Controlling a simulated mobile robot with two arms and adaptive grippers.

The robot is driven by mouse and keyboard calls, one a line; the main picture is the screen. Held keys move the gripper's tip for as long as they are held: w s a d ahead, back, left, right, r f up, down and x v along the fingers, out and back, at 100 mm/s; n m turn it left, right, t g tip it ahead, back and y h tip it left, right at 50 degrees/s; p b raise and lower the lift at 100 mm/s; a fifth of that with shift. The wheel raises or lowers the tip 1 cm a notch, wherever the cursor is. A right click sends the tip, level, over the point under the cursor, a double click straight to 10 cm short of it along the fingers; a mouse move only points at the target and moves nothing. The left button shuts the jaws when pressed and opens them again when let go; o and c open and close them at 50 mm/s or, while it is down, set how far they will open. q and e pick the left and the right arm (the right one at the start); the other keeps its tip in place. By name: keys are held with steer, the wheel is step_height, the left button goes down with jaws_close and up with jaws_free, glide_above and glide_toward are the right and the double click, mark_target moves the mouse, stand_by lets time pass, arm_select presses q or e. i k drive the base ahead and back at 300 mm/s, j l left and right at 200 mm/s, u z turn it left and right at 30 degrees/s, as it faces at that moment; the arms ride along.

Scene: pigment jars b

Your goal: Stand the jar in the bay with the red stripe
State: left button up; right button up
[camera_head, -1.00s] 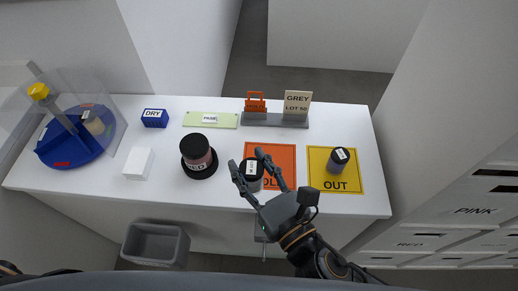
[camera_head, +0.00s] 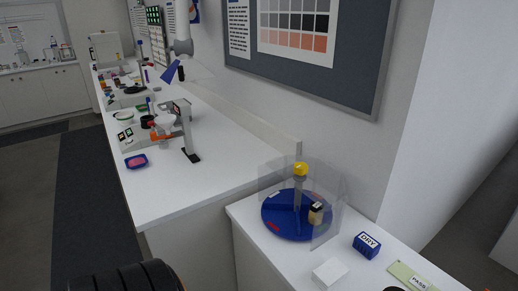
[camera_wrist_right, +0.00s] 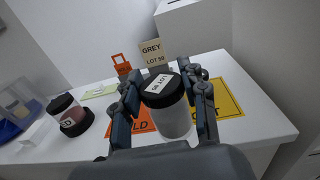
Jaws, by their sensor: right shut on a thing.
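The jar (camera_wrist_right: 172,118) has a black lid with a white lot label and a pale grey body. My right gripper (camera_wrist_right: 164,90) is shut on it, one finger on each side, in the right wrist view. Whether the jar's base touches the orange mat is hidden. A round blue turntable (camera_head: 290,232) with divided bays and a yellow-topped post stands at the counter's left end. A red stripe (camera_head: 272,227) marks its front-left rim; an orange-red mark (camera_head: 318,195) lies at the back right. A small tan jar (camera_head: 316,213) occupies a right-hand bay. My left gripper is out of view.
A clear shield (camera_head: 328,225) stands around the turntable's back and right. A blue DRY block (camera_head: 367,245) and a white box (camera_head: 330,273) stand nearby. The orange mat (camera_wrist_right: 145,122), yellow mat (camera_wrist_right: 228,99), GREY sign (camera_wrist_right: 152,52) and dark-lidded pink jar (camera_wrist_right: 66,107) surround the held jar.

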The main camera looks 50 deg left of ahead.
mark_target(281, 221)
steer(key=j+u, duration=0.1)
steer(key=j, duration=0.4)
steer(key=i+j+u, duration=0.15)
steer(key=j, duration=0.4)
steer(key=j+u, duration=0.1)
steer(key=j, duration=0.4)
steer(key=i+j+u, duration=0.15)
steer(key=i+j, duration=0.15)
steer(key=i, duration=0.15)
